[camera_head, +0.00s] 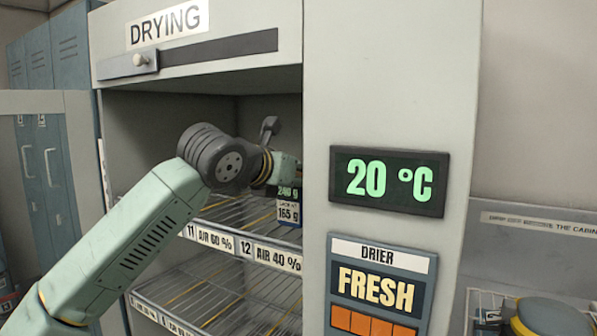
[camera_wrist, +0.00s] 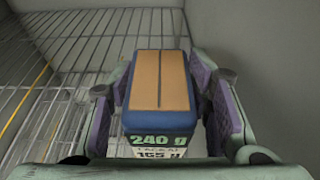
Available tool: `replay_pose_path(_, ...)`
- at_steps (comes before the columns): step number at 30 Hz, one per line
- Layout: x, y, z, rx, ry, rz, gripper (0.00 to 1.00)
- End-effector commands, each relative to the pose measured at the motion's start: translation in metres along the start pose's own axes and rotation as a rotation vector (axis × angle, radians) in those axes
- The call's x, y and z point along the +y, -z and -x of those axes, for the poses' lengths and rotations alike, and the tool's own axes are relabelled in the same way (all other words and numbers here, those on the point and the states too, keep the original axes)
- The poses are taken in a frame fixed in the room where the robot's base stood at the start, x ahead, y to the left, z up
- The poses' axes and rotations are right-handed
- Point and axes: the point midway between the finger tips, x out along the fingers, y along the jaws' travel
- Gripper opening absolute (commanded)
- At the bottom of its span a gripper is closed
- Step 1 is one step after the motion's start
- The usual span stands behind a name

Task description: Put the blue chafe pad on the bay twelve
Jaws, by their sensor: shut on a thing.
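The blue chafe pad (camera_wrist: 160,95) is a blue block with a tan top and a label reading 240 g and 165 g. My gripper (camera_wrist: 163,112) is shut on it, with purple-lined fingers on both sides. In the head view, the pad's label (camera_head: 288,205) shows below my gripper (camera_head: 284,172), and the cabinet's front panel hides part of both. The pad is inside the drying cabinet, over the wire shelf (camera_head: 240,212) behind the bay twelve tag (camera_head: 277,257), which reads AIR 40 %. I cannot tell whether the pad touches the shelf.
The bay eleven tag (camera_head: 209,239) reads AIR 60 %, left of bay twelve. A lower wire shelf (camera_head: 215,295) looks empty. The cabinet's front panel (camera_head: 395,90) stands close on the right, with a 20 °C display (camera_head: 388,181). In the wrist view, cabinet wall (camera_wrist: 260,50) is near the right side.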

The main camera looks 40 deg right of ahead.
Motion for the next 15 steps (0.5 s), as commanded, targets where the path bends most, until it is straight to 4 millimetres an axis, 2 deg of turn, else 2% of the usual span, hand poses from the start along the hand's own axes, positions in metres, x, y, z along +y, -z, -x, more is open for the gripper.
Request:
replay_pose_path(10, 0.0000, 0.0039, -0.0009, -0.003, -0.001, -0.001, 0.00)
replay_pose_path(11, 0.0001, 0.0037, -0.0011, 0.000, -0.001, -0.001, 0.47)
replay_pose_path(15, 0.0001, 0.0032, -0.0009, 0.000, -0.001, -0.001, 0.56)
